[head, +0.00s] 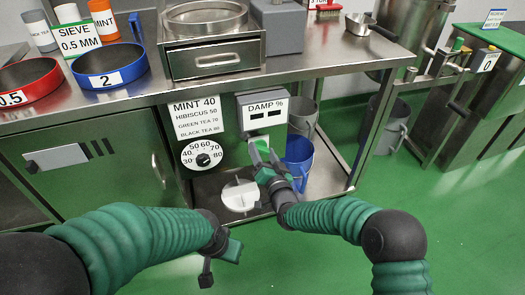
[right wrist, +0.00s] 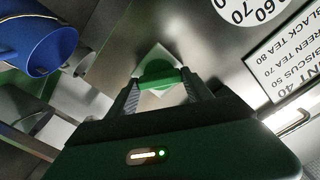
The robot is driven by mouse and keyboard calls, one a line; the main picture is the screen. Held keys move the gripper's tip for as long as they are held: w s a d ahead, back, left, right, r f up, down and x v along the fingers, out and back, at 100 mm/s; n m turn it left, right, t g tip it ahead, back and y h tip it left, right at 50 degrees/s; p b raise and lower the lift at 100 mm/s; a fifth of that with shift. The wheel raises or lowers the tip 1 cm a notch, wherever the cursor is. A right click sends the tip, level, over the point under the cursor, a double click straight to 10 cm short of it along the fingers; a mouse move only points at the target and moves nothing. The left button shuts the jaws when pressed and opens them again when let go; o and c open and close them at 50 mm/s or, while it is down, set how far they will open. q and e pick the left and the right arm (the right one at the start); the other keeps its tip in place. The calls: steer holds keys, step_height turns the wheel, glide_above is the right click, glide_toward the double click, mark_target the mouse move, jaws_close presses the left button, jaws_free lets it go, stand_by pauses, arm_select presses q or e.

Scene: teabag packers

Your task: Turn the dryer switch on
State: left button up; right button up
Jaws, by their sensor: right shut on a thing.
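The green dryer switch (right wrist: 157,75) sits on a pale square plate on the metal front panel in the right wrist view. My right gripper (right wrist: 163,92) is shut on it, with one finger on either side. In the head view the right gripper (head: 262,165) is at the panel just below the DAMP % display (head: 262,113) and partly hides the switch. The temperature dial (head: 203,153) is left of it, its pointer near the top. My left gripper (head: 218,268) hangs low in front of the cabinet, away from the panel; its finger gap is unclear.
A label sheet (head: 195,118) lists tea settings above the dial. A blue bucket (head: 299,160) and a grey bucket (head: 303,117) stand right of and behind the right gripper. Sieves, such as a blue one (head: 110,67), stand on the counter. The green floor (head: 450,220) at right is clear.

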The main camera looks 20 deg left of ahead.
steer(key=m, duration=0.2)
steer(key=m+p, duration=0.1)
steer(key=m, duration=0.2)
steer(key=shift+d+f+m, duration=0.15)
steer(key=shift+m, duration=0.15)
steer(key=m, duration=0.5)
steer(key=shift+f, duration=0.2)
steer(key=shift+m, duration=0.3)
steer(key=o, duration=1.4)
steer(key=shift+w+d, duration=0.1)
steer(key=shift+c, duration=0.2)
steer(key=shift+r, duration=0.1)
steer(key=shift+s+d+r+p, duration=0.1)
steer(key=shift+s+p, duration=0.2)
steer(key=shift+p, duration=0.05)
steer(key=p+v, duration=0.5)
steer(key=v, duration=1.1)
steer(key=shift+d+p, duration=0.15)
steer(key=shift+p, duration=0.2)
